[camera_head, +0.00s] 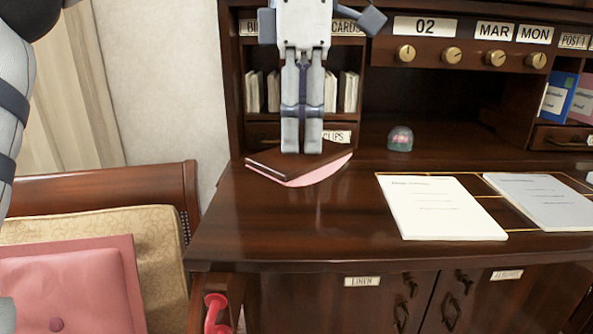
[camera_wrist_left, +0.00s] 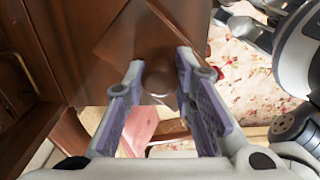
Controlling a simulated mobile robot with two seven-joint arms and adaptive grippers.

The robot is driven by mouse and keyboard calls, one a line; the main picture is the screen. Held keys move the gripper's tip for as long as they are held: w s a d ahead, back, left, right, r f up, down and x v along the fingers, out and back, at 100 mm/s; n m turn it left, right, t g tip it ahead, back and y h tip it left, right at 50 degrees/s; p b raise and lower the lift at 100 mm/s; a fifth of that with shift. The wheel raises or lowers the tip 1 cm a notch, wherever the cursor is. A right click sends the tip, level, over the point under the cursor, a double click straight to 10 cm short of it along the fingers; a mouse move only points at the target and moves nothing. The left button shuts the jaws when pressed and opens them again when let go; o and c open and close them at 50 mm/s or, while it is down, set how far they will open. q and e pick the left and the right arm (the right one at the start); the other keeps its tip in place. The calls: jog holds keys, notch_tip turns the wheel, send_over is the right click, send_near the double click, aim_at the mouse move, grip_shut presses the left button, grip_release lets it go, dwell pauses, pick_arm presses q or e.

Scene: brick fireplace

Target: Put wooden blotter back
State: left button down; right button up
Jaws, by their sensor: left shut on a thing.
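The wooden blotter (camera_head: 268,159) has a flat dark brown top and a curved pink underside. It is at the back left of the desktop (camera_head: 290,225), just in front of the small cubby. I cannot tell whether it rests on the desk or hangs slightly above it. My left gripper (camera_head: 301,148) points down over it and is shut on its knob. In the left wrist view the round knob (camera_wrist_left: 158,77) is between the fingertips, with the blotter's brown board (camera_wrist_left: 125,45) beyond.
A small glass dome (camera_head: 400,138) stands behind to the right. White paper (camera_head: 440,208) and a grey sheet (camera_head: 540,202) lie to the right. The cubby's side wall (camera_head: 236,90) is close to the gripper. The desktop's front left is clear. A chair with a pink cushion (camera_head: 70,290) is at left.

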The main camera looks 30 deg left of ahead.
pick_arm(q)
jog(key=f, duration=0.2)
jog(key=w+a+f, duration=0.1)
jog(key=f, duration=0.1)
jog(key=w+a+f, duration=0.1)
jog(key=f, duration=0.1)
jog(key=shift+w+a+f, duration=0.25)
jog(key=shift+f, duration=0.4)
jog(key=shift+f, duration=0.2)
jog(key=c, duration=1.3)
grip_release()
jog(key=shift+r, duration=0.15)
notch_tip(320, 180, up, 12)
jog(key=shift+w+d+r, duration=0.1)
